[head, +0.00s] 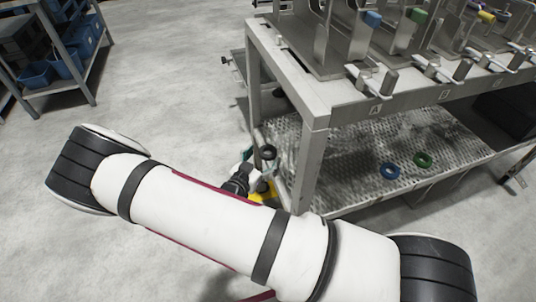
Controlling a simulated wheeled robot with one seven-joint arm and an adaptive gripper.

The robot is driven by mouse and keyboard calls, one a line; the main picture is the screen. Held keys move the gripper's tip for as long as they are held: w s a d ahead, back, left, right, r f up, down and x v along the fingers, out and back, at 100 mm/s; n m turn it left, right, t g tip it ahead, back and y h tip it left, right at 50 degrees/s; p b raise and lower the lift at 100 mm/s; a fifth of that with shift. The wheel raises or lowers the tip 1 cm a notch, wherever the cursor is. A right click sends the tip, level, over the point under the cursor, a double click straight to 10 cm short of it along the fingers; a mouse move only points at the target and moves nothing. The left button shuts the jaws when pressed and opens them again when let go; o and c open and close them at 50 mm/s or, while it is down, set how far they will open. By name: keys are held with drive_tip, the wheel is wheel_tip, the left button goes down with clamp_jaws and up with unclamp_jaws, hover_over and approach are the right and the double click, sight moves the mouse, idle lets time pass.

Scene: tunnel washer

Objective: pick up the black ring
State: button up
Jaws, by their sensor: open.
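The black ring (268,152) appears as a small dark ring at the left end of the perforated lower shelf (335,150), beside the near table leg. My gripper (257,178) is small and partly hidden behind my white arm. It is close to the ring, just below it in the picture, at the shelf's left end. It is open, and the ring is not seen between its fingers. Whether the two touch cannot be told.
A blue ring (389,170) and a green ring (424,159) lie further right on the shelf. The bench's near leg (308,168) stands just right of my gripper. Metal fixtures with coloured blocks are on top. A rack with blue bins (66,62) stands far left; floor between is clear.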

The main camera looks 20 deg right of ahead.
sight(266, 145)
drive_tip(key=x, duration=0.2)
drive_tip(key=shift+w+d+f+b, duration=0.1)
drive_tip(key=shift+w+d+b, duration=0.1)
drive_tip(key=shift+b, duration=0.1)
drive_tip(key=shift+c, duration=0.3)
drive_tip(key=c, duration=1.1)
drive_tip(key=shift+r+p, duration=0.4)
drive_tip(key=shift+r, duration=0.3)
wheel_tip(266, 145, up, 2)
drive_tip(key=shift+r+p, duration=0.25)
drive_tip(key=shift+p, duration=0.4)
drive_tip(key=s+a+p, duration=0.1)
drive_tip(key=s, duration=0.4)
drive_tip(key=s+a+p, duration=0.1)
drive_tip(key=s+a, duration=0.1)
drive_tip(key=s, duration=0.3)
drive_tip(key=s+a+r+p, duration=0.1)
drive_tip(key=s+a, duration=0.1)
drive_tip(key=s, duration=0.3)
drive_tip(key=shift+a+r, duration=0.1)
drive_tip(key=shift+a, duration=0.15)
